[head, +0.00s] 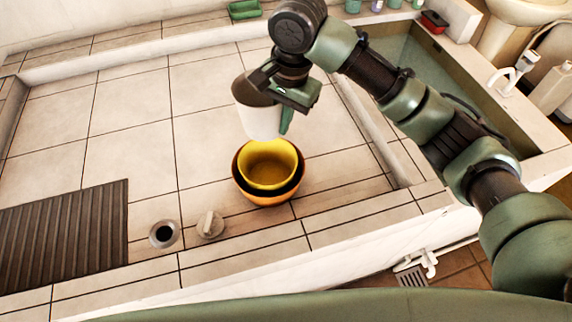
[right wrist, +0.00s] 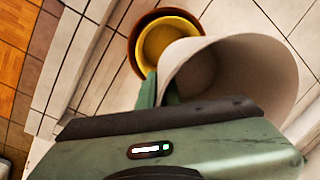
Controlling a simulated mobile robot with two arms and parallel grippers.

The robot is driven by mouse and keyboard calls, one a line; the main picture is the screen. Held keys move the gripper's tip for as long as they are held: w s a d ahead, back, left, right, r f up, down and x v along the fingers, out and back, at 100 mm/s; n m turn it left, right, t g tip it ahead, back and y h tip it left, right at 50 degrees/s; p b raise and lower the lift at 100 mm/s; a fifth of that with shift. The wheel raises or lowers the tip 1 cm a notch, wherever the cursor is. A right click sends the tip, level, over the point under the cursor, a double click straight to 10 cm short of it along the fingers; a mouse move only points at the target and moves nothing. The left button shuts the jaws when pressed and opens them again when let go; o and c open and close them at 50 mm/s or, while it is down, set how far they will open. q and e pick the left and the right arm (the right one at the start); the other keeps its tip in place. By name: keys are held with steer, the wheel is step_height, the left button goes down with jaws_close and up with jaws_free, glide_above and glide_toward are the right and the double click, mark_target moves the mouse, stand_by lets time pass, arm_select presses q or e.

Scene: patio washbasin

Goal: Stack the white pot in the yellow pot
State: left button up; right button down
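The white pot (head: 258,118) hangs in my right gripper (head: 287,110) above the tiles, just behind the yellow pot in the head view. The right gripper is shut on the white pot's wall at its right side. The white pot (right wrist: 240,75) also shows large in the right wrist view, with its open mouth toward the camera. The yellow pot (head: 268,165) sits upright inside an orange-brown pot (head: 266,199) on the tiled counter. In the right wrist view the yellow pot (right wrist: 158,38) is partly hidden behind the white pot. My left gripper is not in view.
A drain hole (head: 163,234) and a stopper (head: 210,225) lie left of the pots near the front ledge. A brown ribbed rack (head: 65,235) is at the left. A basin with a faucet (head: 513,70) is at the right. Tiles at back left are clear.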

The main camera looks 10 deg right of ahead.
step_height(320, 180, down, 16)
steer(key=shift+p, duration=0.45)
steer(key=shift+f, duration=0.25)
steer(key=shift+f, duration=0.3)
steer(key=c, duration=1.9)
jaws_free()
steer(key=shift+r, duration=0.1)
